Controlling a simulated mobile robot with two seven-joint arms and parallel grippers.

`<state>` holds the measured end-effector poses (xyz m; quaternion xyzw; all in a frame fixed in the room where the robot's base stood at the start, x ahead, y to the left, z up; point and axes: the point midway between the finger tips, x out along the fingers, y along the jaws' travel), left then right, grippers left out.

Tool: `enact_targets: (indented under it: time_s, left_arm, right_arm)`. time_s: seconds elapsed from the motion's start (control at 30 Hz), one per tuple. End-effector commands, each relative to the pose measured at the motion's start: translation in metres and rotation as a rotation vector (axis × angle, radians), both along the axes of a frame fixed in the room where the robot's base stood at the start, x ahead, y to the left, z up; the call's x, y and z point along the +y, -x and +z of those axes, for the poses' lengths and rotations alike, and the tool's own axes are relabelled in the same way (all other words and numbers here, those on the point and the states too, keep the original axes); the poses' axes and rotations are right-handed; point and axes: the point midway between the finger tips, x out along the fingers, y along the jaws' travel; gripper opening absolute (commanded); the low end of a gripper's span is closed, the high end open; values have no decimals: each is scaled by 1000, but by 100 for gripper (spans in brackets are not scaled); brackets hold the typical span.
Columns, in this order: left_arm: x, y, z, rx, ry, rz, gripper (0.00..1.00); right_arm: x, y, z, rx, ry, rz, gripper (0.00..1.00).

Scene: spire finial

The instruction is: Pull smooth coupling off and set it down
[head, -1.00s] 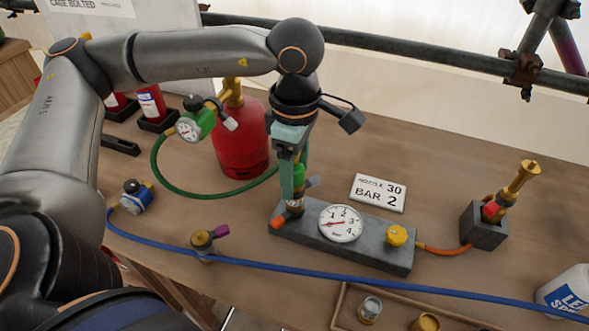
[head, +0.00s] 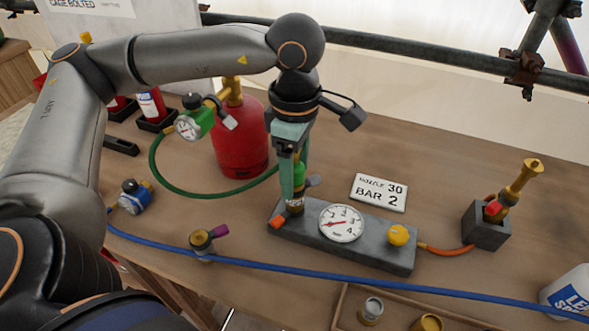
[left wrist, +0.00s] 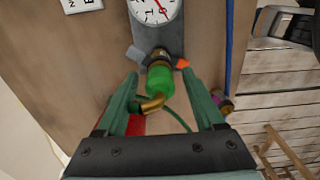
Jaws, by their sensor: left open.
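The smooth green coupling (left wrist: 160,80) sits at the end of the grey gauge block, with a grey tab and an orange tab beside its foot. A brass elbow (left wrist: 152,103) joins it to the green hose. In the head view the coupling (head: 299,172) is partly hidden by my fingers. My left gripper (head: 294,190) points down over it. In the left wrist view its open fingers (left wrist: 161,78) stand on either side of the coupling, with visible gaps. My right gripper is not in view.
The grey block (head: 375,248) carries a gauge (head: 341,223) and a yellow knob (head: 398,235). A red cylinder (head: 240,140) stands behind the gripper. A blue hose (head: 350,276) crosses the front. A sign (head: 379,193) lies behind the block.

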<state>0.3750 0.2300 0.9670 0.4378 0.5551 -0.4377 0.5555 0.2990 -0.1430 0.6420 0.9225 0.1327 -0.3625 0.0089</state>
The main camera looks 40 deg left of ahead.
Motion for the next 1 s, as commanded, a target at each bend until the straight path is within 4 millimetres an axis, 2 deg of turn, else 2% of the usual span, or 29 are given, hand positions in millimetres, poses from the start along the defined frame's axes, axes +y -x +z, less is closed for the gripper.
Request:
enact_targets:
  time_s: [0.2,0.8,1.0]
  left_arm:
    - [0,0,0,1,0,0,68]
    - [0,0,0,0,0,0,0]
    - [0,0,0,0,0,0,0]
  right_arm:
    - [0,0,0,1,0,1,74]
    - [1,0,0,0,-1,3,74]
    - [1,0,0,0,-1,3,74]
